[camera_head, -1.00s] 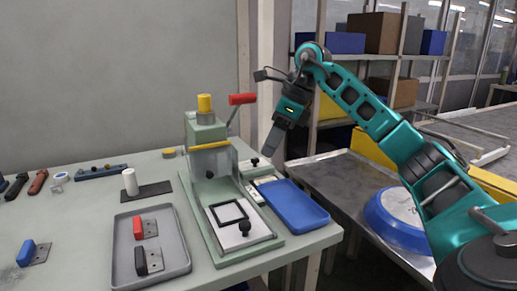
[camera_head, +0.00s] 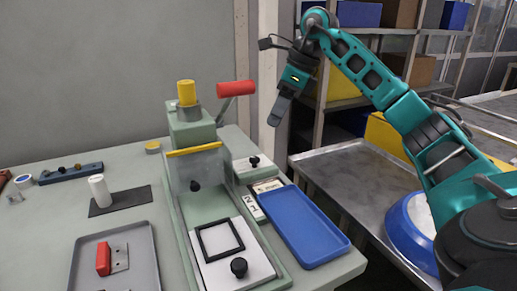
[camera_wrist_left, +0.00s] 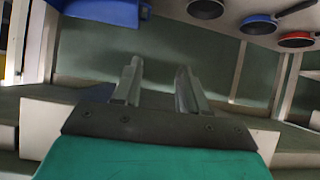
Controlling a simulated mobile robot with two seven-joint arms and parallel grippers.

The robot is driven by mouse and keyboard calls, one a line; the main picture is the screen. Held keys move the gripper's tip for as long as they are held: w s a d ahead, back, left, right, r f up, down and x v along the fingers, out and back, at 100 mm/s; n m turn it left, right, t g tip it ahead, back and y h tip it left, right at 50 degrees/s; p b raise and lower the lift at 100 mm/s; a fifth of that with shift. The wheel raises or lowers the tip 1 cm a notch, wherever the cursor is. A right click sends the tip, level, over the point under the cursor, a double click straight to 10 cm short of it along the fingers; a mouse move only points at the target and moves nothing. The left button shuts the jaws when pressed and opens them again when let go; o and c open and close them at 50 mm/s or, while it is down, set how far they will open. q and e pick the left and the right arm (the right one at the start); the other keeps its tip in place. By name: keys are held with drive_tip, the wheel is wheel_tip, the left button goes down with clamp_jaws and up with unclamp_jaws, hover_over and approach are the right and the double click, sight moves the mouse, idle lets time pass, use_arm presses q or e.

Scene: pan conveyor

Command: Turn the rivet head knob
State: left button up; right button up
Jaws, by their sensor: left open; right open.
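A green press (camera_head: 192,130) stands on the workbench, left of centre in the head view. A yellow cylindrical knob (camera_head: 187,93) sits upright on its top, likely the rivet head knob. A lever with a red handle (camera_head: 236,88) sticks out to its right. My right gripper (camera_head: 277,112) hangs to the right of the press, pointing down, open and apart from the knob and the lever. My left gripper (camera_wrist_left: 158,88) shows only in the left wrist view, its two fingers spread with nothing between them.
The press base carries a white plate with a black knob (camera_head: 239,267). A blue tray (camera_head: 303,226) lies to its right and a grey tray (camera_head: 144,240) to its left. A white cylinder (camera_head: 99,190) stands on a dark mat. Pans (camera_wrist_left: 205,8) show in the left wrist view.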

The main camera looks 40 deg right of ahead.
sight(255, 158)
drive_tip(key=b+x, duration=0.3)
drive_tip(key=x, duration=0.8)
drive_tip(key=shift+s+a, duration=0.1)
drive_tip(key=shift+s, duration=0.1)
drive_tip(key=shift+w+a+f, duration=0.1)
drive_tip(key=shift+w+f, duration=0.15)
drive_tip(key=shift+f, duration=0.4)
clamp_jaws()
